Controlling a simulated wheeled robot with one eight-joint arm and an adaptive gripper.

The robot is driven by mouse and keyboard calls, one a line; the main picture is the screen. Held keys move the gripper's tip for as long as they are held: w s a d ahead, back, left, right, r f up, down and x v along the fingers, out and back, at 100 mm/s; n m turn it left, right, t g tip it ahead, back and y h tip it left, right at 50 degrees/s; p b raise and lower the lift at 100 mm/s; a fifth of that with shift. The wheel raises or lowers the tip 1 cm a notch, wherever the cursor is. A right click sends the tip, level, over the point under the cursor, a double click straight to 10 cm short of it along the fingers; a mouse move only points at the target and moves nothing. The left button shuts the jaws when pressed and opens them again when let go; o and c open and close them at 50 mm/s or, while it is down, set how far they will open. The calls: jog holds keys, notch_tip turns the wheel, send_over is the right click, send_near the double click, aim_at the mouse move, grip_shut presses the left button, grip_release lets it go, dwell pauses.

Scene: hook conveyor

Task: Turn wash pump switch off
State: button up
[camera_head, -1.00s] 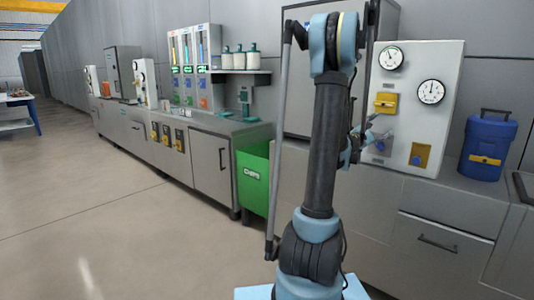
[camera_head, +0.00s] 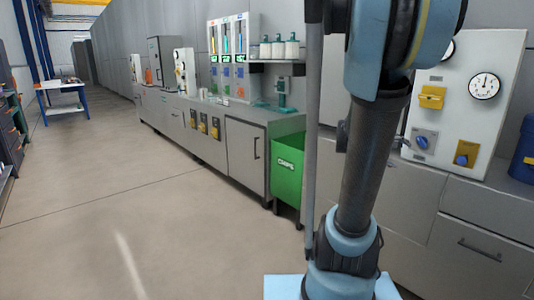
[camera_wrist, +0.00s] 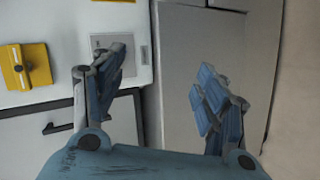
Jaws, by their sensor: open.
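A pale wall panel (camera_head: 500,130) at the right of the head view carries a grey plate with a blue knob (camera_head: 424,140) and a yellow plate with a blue knob (camera_head: 465,155). I cannot read which is the wash pump switch. In the wrist view, a grey plate (camera_wrist: 101,42) lies behind the left finger, which hides its middle. A yellow plate with a raised knob (camera_wrist: 27,68) is farther left. My gripper (camera_wrist: 162,74) is open and empty, its fingers wide apart. It is mostly hidden behind my arm in the head view. Contact with the plate cannot be told.
The panel also has a yellow box (camera_head: 431,97) and a round gauge (camera_head: 484,86). A blue container (camera_head: 525,150) stands at the right edge. A green chips bin (camera_head: 288,168) stands beside the grey cabinets (camera_head: 247,158). The floor (camera_head: 130,220) at left is open.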

jog(key=s+a+f+m+y, duration=0.1)
jog(key=s+a+f+y, duration=0.3)
jog(key=a, duration=0.5)
jog(key=s+a+f+g+y, duration=0.1)
jog(key=s+a+f+y, duration=0.3)
jog(key=s+a+f, duration=0.2)
jog(key=s+a+f+m+g+y, duration=0.1)
jog(key=s+a+f+y, duration=0.2)
jog(key=a, duration=1)
jog(key=s+f, duration=0.2)
jog(key=s, duration=0.3)
jog(key=shift+f+m+y, duration=0.3)
jog(key=shift+y, duration=0.1)
